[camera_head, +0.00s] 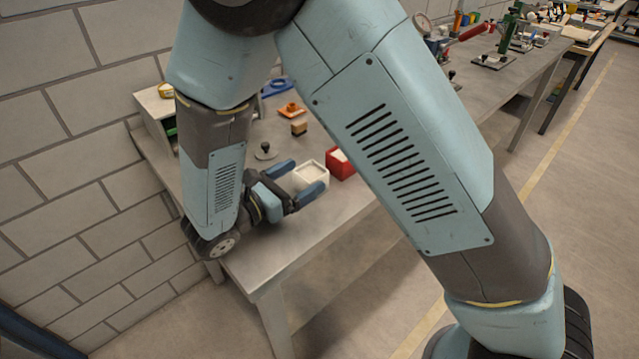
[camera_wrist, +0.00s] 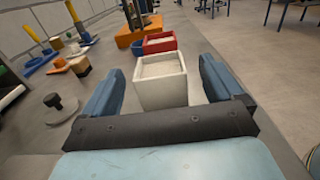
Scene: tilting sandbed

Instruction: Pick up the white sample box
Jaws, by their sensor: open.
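The white sample box (camera_head: 309,174) is a small open-topped box with pale fill, standing upright on the grey bench. In the wrist view the white box (camera_wrist: 161,91) stands between and slightly beyond my two blue fingers. My gripper (camera_head: 300,179) is open around its near part, with a finger on each side. In the wrist view my gripper (camera_wrist: 163,86) shows a gap between each finger and the box. My arm hides part of the bench in the head view.
A red box (camera_head: 340,163) stands just behind the white one, with a blue box (camera_wrist: 138,47) beside it. A black-knobbed disc (camera_wrist: 57,106) lies left of my gripper. A wooden block (camera_head: 299,128) and an orange piece (camera_head: 291,110) lie farther back. The bench edge is close on the right.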

